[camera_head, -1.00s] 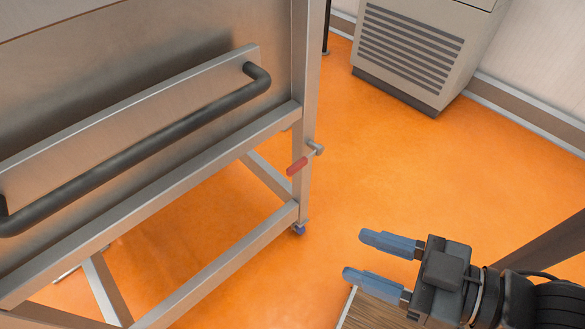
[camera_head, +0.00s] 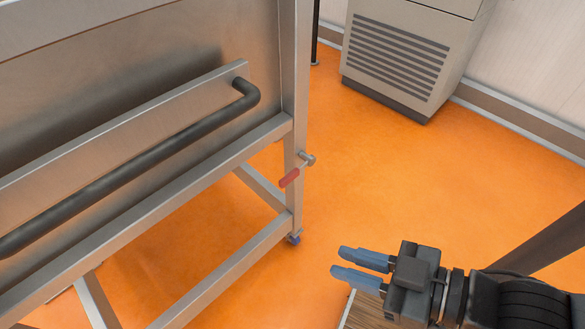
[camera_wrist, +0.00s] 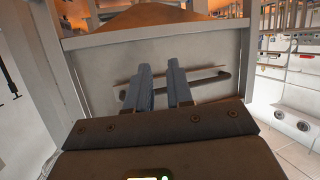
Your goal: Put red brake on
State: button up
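The red brake (camera_head: 289,177) is a small red handle on a metal pivot at the corner leg of a steel cart (camera_head: 287,90). The handle points down and left from the pivot. My gripper (camera_head: 338,262) is right of and below the brake in the head view, apart from it. Its blue fingers lie close together with a narrow gap, and nothing shows between them. The wrist view also shows the gap between the fingers (camera_wrist: 159,66), with a steel panel and dark bar behind them. I cannot make out the brake in the wrist view.
A dark bar handle (camera_head: 130,170) runs along the cart's side. A grey vented cabinet (camera_head: 400,50) stands by the back wall. Orange floor (camera_head: 400,170) lies open right of the cart. A wooden surface (camera_head: 368,312) is below my gripper.

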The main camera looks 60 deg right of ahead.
jog(key=w+d+f+g, duration=0.1)
jog(key=w+d+f, duration=0.1)
jog(key=f, duration=0.1)
jog(key=w+d+f+g+h+p, duration=0.1)
jog(key=w+d+f, duration=0.1)
jog(key=w+d+f+g+h+p, duration=0.1)
jog(key=w+d+f, duration=0.1)
jog(key=w+f, duration=0.1)
jog(key=shift+d+f, duration=0.15)
jog(key=shift+f, duration=0.2)
grip_shut()
jog(key=w+d+f+m+g+h+p, duration=0.1)
jog(key=w+d+f+g+p, duration=0.1)
jog(key=w+d+f+g, duration=0.4)
jog(key=w+d+r+m+g+y+p, duration=0.2)
jog(key=w+d+r+g, duration=0.3)
jog(key=w+d+r, duration=0.4)
notch_tip(320, 180, up, 3)
jog(key=d+y+p, duration=0.1)
jog(key=d, duration=0.1)
jog(key=shift+w+d+r+m+p, duration=0.15)
jog(key=shift+w+d+m+p, duration=0.15)
jog(key=shift+w+d+m, duration=0.1)
